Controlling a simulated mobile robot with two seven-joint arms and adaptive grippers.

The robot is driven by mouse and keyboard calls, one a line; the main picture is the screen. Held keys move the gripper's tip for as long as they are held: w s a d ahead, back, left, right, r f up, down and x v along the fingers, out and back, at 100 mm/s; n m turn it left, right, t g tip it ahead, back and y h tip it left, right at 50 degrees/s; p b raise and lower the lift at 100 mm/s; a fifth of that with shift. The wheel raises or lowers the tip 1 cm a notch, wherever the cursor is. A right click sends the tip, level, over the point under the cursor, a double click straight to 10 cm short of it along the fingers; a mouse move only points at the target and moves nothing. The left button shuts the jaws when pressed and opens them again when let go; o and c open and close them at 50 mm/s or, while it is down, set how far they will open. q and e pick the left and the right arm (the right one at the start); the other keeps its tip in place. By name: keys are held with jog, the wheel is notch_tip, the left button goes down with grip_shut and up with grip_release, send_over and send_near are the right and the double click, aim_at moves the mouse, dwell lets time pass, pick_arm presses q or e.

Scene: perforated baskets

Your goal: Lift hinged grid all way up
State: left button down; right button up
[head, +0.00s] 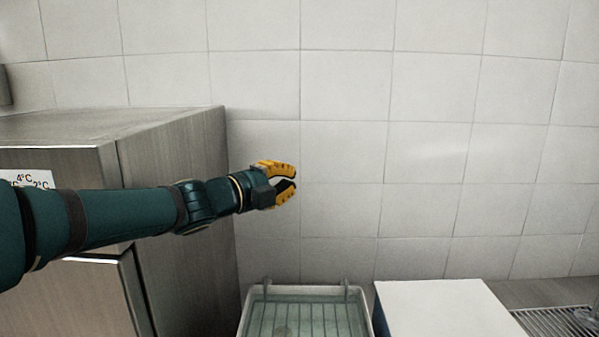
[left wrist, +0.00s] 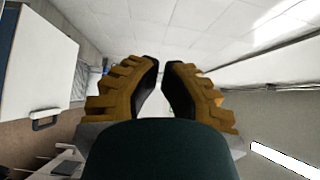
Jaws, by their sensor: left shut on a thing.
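A pale rectangular basket (head: 245,318) stands at the bottom centre of the head view, cut off by the lower edge. A wire grid (head: 308,318) with long bars shows within its rim. Two upright grey hooks or hinge pieces (head: 346,290) stand at its back edge. My left gripper (head: 295,181) is above the basket, in front of the tiled wall, its yellow fingers closed in with a narrow gap at the tips. In the left wrist view the gripper (left wrist: 161,66) shows the same gap; what it grips cannot be made out. My right gripper is out of view.
A steel refrigerator (head: 175,200) stands at the left beside my left arm. A white-topped block (head: 440,310) stands right of the basket. A wire rack (head: 550,321) lies at the far right. The space before the wall right of my gripper is free.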

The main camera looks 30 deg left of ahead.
pick_arm(q)
jog(key=a+x, duration=0.2)
jog(key=x, duration=1)
jog(key=shift+w+a, duration=0.3)
jog(key=shift+a, duration=0.05)
jog(key=shift+f, duration=0.15)
jog(key=shift+s, duration=0.1)
dwell(0.7)
jog(key=v, duration=0.7)
jog(key=shift+s, duration=0.2)
